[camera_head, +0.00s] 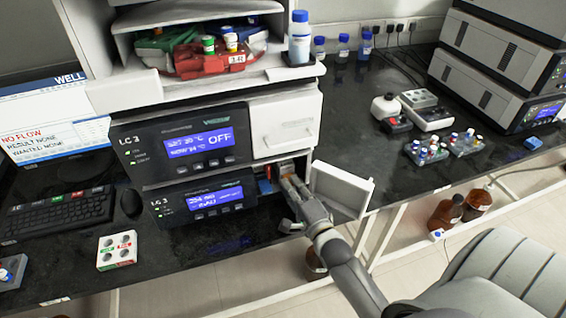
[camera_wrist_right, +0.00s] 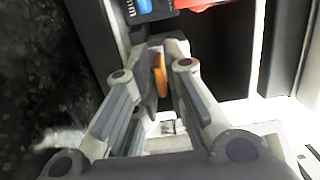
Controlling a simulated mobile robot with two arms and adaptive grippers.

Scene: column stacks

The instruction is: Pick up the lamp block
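My right gripper (camera_head: 287,186) reaches into the open bay at the right end of the lower LC 3 unit (camera_head: 205,200). In the right wrist view its fingers (camera_wrist_right: 163,60) are close together at the tips. A small orange piece (camera_wrist_right: 160,75) shows between or just beyond them, perhaps part of the lamp block. I cannot tell whether the fingers touch it. The rest of the block is hidden by the gripper and the dark bay. A blue part (camera_wrist_right: 143,8) and a red part (camera_wrist_right: 200,4) lie past the tips. My left gripper is not in view.
The bay's white door (camera_head: 340,190) stands open just right of my right arm. The upper LC 3 unit (camera_head: 180,145) is above. A white block with round holes (camera_head: 117,250), mouse (camera_head: 131,202) and keyboard (camera_head: 58,214) are to the left. Vial racks (camera_head: 427,152) stand right.

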